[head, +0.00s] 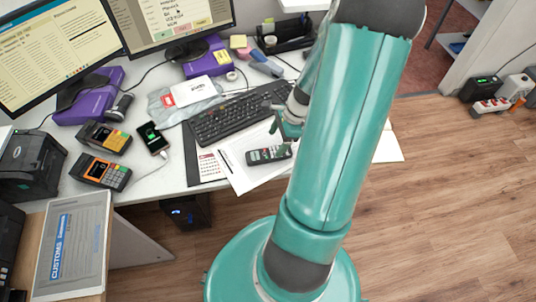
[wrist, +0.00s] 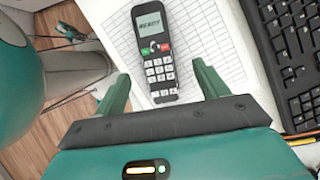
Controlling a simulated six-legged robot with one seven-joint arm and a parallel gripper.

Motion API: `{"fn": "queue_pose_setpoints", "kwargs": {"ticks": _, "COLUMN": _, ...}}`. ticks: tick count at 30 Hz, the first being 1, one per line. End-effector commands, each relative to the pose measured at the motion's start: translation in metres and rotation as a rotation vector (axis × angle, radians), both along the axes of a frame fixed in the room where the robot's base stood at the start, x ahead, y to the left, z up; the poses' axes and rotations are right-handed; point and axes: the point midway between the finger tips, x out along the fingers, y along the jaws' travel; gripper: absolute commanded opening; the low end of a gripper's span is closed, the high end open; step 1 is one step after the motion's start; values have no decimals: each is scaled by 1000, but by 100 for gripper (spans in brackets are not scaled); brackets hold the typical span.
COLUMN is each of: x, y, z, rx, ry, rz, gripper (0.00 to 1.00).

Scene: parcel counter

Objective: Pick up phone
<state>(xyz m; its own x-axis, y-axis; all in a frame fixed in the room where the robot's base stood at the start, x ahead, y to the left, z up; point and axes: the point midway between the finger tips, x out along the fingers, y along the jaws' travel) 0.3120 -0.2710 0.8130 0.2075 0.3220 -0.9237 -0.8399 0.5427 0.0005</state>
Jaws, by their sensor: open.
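A black cordless phone handset (head: 266,155) lies on white papers near the front edge of the desk. In the wrist view the phone (wrist: 158,62) shows a lit grey display at its top, green and red call keys and a white keypad. My gripper (wrist: 161,76) is open and empty, its two green fingers on either side of the phone's lower part in that view. I cannot tell how high above the phone they are. In the head view my gripper (head: 288,126) is just above and behind the phone, partly hidden by my arm.
A black keyboard (head: 232,116) lies just behind the papers. A smartphone with a green display (head: 152,138) and card terminals (head: 100,172) are to the left. Two monitors (head: 170,22) stand at the back. The floor (head: 440,210) at right is open.

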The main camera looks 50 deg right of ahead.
Motion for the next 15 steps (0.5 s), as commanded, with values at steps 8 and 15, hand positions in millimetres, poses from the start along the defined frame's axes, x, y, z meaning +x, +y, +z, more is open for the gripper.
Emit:
{"fn": "queue_pose_setpoints", "kwargs": {"ticks": 8, "x": 3, "y": 12, "z": -25, "rx": 5, "ry": 0, "rz": 3, "gripper": 73}}
{"fn": "queue_pose_setpoints", "kwargs": {"ticks": 15, "x": 8, "y": 22, "z": -52, "rx": 1, "ry": 0, "rz": 4, "gripper": 73}}
